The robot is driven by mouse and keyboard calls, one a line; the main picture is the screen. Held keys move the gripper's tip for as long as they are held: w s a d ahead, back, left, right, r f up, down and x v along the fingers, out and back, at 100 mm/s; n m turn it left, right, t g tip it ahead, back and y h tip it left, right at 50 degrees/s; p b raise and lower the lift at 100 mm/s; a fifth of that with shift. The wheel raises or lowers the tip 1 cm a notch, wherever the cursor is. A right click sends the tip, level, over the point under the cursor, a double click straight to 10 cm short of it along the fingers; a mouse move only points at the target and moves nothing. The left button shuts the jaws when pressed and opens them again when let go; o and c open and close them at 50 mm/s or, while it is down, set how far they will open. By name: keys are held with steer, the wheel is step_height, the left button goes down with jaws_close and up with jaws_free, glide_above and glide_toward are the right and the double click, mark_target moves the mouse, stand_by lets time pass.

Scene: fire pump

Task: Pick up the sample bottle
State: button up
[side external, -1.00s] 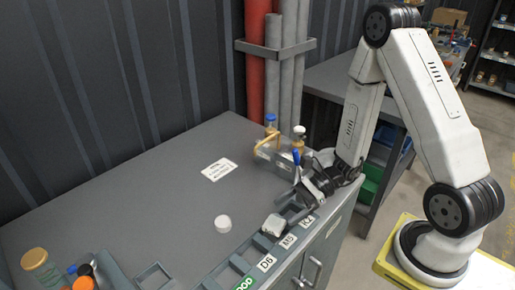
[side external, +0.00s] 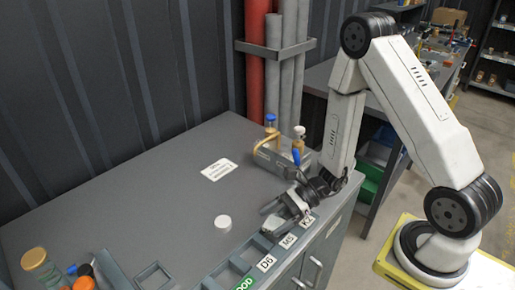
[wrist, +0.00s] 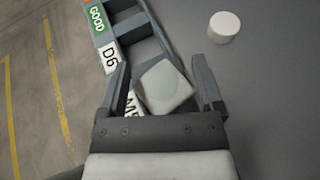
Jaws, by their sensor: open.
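My gripper (side external: 285,207) is open and empty, low over the labelled tray at the table's front edge. In the wrist view its two fingers (wrist: 161,66) stand either side of a pale squarish piece with a round face (wrist: 165,86), with gaps showing. That piece sits tilted on the tray near the D6 label and also shows in the side view (side external: 273,223). I cannot tell whether it is the sample bottle. A blue-capped amber bottle (side external: 271,128) and a white-capped bottle (side external: 298,142) stand in a grey carrier behind my gripper; the carrier is partly hidden.
A white round cap (side external: 223,223) lies on the table, also in the wrist view (wrist: 224,27). The labelled tray (wrist: 141,50) runs along the front edge. Several jars, one amber (side external: 40,268), stand at left. Pipes rise behind. The table's middle is clear around a paper label (side external: 219,169).

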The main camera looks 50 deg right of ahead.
steer(key=shift+c, duration=0.2)
jaws_close()
steer(key=shift+r, duration=0.1)
steer(key=shift+r, duration=4.9)
